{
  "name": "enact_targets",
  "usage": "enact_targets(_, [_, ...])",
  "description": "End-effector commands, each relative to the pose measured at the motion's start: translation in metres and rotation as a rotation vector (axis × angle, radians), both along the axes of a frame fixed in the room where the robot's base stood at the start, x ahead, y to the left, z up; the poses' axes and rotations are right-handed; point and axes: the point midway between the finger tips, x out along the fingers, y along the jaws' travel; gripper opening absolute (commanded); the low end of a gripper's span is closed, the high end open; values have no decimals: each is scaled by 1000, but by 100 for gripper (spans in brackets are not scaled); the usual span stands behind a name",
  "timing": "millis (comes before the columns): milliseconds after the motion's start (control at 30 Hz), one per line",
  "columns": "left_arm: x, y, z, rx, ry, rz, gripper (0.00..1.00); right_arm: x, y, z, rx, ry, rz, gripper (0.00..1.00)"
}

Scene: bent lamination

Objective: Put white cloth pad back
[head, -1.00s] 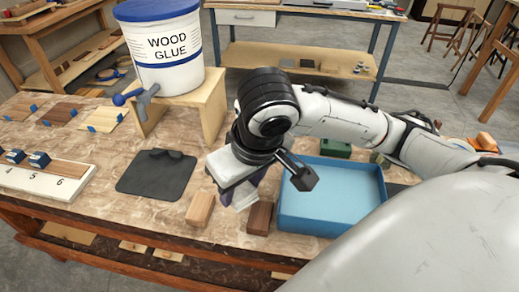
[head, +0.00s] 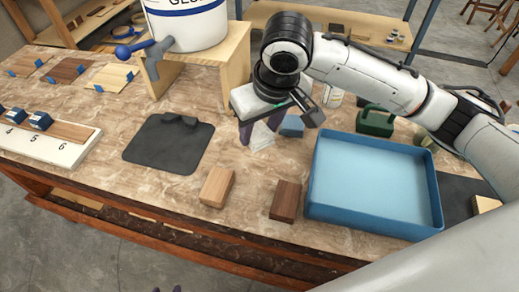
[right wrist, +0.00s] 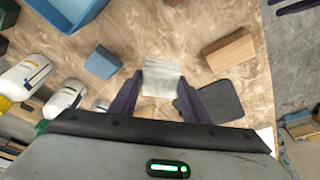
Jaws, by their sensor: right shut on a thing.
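The white cloth pad (head: 261,138) hangs between the fingers of my right gripper (head: 262,132) above the middle of the bench. In the right wrist view, the pad (right wrist: 161,79) sits between the two dark purple fingertips (right wrist: 160,98), which are shut on it. Two small dark tips of my left gripper (head: 167,289) show at the bottom edge of the head view, apart from each other, with nothing seen between them. The rest of that gripper is out of view.
A blue tray (head: 432,190) stands right of the pad. A light wood block (head: 216,186), a dark wood block (head: 285,201) and a small blue block (head: 291,126) are near. A black mat (head: 150,157) lies left; a wooden stand (head: 236,62) holds the glue bucket (head: 187,25).

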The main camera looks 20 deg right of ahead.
Motion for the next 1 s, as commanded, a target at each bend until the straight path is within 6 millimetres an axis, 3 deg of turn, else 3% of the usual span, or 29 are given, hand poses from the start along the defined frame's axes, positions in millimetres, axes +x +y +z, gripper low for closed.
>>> enact_targets(400, [3, 0, -1, -1, -10, -1, 34, -1, -1, -55, -1, 1, -1, 25])
enact_targets(833, [7, -1, 3, -1, -16, -2, 34, -1, 0, -61, 1, 0, -2, 25])
enact_targets(867, [7, -1, 3, -1, -16, -2, 34, 0, 0, -61, 1, -1, -2, 46])
enact_targets(933, [7, -1, 3, -1, -17, -2, 34, 0, 0, -61, 0, -1, -1, 58])
enact_targets(1000, [7, -1, 2, -1, -17, -1, 34, 0, 0, -61, 0, -1, -1, 62])
